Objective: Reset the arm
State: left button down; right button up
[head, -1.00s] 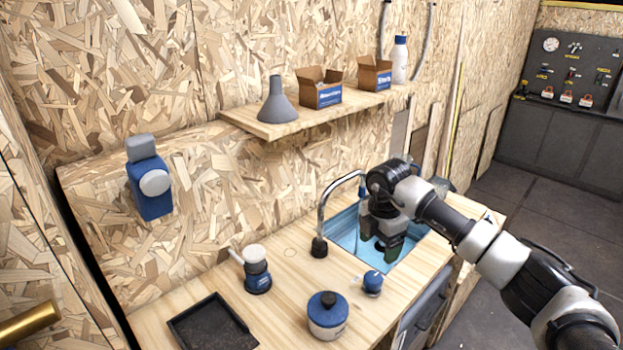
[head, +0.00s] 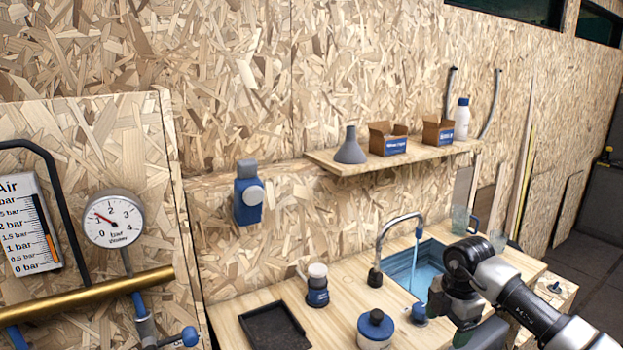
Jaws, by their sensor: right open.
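My right arm comes in from the lower right. Its gripper (head: 462,325) points down over the counter's front part, just in front of the sink (head: 415,270). It is open, with nothing seen between its fingers, and its lower part is near the bottom edge of the picture. A small blue-topped container (head: 419,313) stands just left of it, partly hidden by the gripper. My left gripper is not in view.
The wooden counter (head: 350,295) holds a dark tray (head: 272,328), a blue bottle (head: 317,288), a blue-lidded jar (head: 375,328) and a curved tap (head: 385,245). A shelf (head: 330,166) with a funnel and boxes is above. A gauge (head: 113,218) and brass pipe (head: 90,293) are at left.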

jog(key=s+a+f+n+t+y, duration=0.15)
jog(key=a+y, duration=0.25)
jog(key=a, duration=0.4)
jog(key=s+a+f+n+y, duration=0.15)
jog(key=a+y, duration=0.25)
jog(key=a, duration=0.4)
jog(key=s+a+r+m+t+y, duration=0.2)
jog(key=s+a+r+t+y, duration=0.1)
jog(key=a+r+t+y, duration=0.5)
jog(key=s+d+f+m+t+h, duration=0.35)
jog(key=d+m+h, duration=0.4)
jog(key=m, duration=0.25)
jog(key=s+d+f+m+t+h, duration=0.2)
jog(key=d+f+m+t+h, duration=0.15)
jog(key=d+m+h, duration=0.45)
jog(key=s+d+f+m+g, duration=0.1)
jog(key=s+f+m+g, duration=0.1)
jog(key=s+f+g, duration=0.7)
jog(key=s+d+f+m+g, duration=0.15)
jog(key=s+g, duration=0.25)
jog(key=s, duration=0.9)
notch_tip(320, 180, down, 26)
jog(key=a+g, duration=0.1)
jog(key=g, duration=0.1)
jog(key=s+d+f+n+h, duration=0.1)
jog(key=s+d+f, duration=0.2)
jog(key=s+f, duration=1.4)
jog(key=shift+g, duration=0.35)
